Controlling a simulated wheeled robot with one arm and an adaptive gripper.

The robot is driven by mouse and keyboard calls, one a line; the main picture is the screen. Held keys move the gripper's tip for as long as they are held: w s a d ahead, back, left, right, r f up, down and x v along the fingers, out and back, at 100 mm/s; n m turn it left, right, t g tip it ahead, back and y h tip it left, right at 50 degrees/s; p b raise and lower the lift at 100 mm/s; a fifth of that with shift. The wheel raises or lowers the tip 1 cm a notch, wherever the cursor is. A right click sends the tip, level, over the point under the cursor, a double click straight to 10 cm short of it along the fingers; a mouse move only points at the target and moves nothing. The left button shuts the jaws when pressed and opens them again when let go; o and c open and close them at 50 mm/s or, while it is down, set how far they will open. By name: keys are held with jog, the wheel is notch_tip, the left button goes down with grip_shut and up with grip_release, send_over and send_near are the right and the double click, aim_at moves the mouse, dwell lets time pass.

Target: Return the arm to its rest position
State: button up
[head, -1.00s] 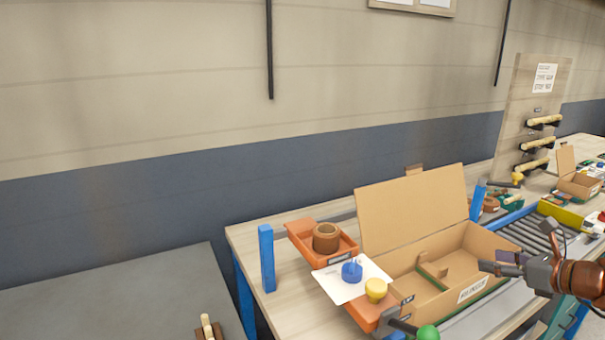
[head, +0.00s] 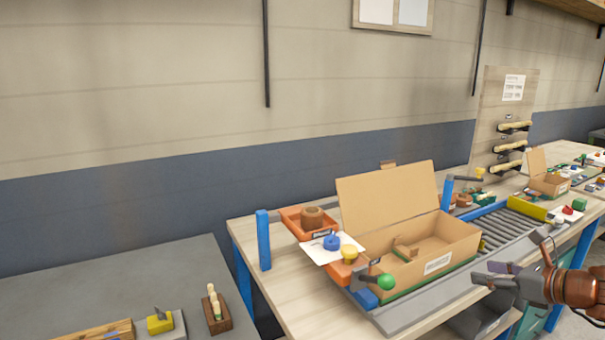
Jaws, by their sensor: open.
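My gripper (head: 487,275) is at the lower right of the head view, at the end of my arm, which comes in from the right edge. Its fingers are apart and nothing shows between them. It is in front of the conveyor and to the right of the open cardboard box (head: 452,254), apart from it. The box has its lid raised at the back and a white label on its front. A small brown piece (head: 404,250) lies inside it.
A roller conveyor (head: 515,228) runs right. A grey table (head: 140,275) is at left.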

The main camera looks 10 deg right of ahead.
jog(key=s+a+f+n+g+y, duration=0.1)
jog(key=s+a+f+n+g, duration=0.15)
jog(key=a+n, duration=0.45)
jog(key=s+a+f+n+g+y, duration=0.1)
jog(key=s+a+n+g, duration=0.2)
jog(key=a, duration=0.9)
jog(key=s+a+f+n+g, duration=0.1)
jog(key=a+n+g, duration=0.4)
jog(key=a, duration=0.4)
jog(key=s+a+f+n+g+h, duration=0.25)
jog(key=s+a+n, duration=0.25)
jog(key=s+n, duration=0.5)
jog(key=s+d+r+n+g+h+p, duration=0.1)
jog(key=s+d+n+h+p, duration=0.2)
jog(key=s+n, duration=0.3)
jog(key=s+h, duration=0.1)
jog(key=s, duration=0.3)
jog(key=shift+s+d, duration=0.15)
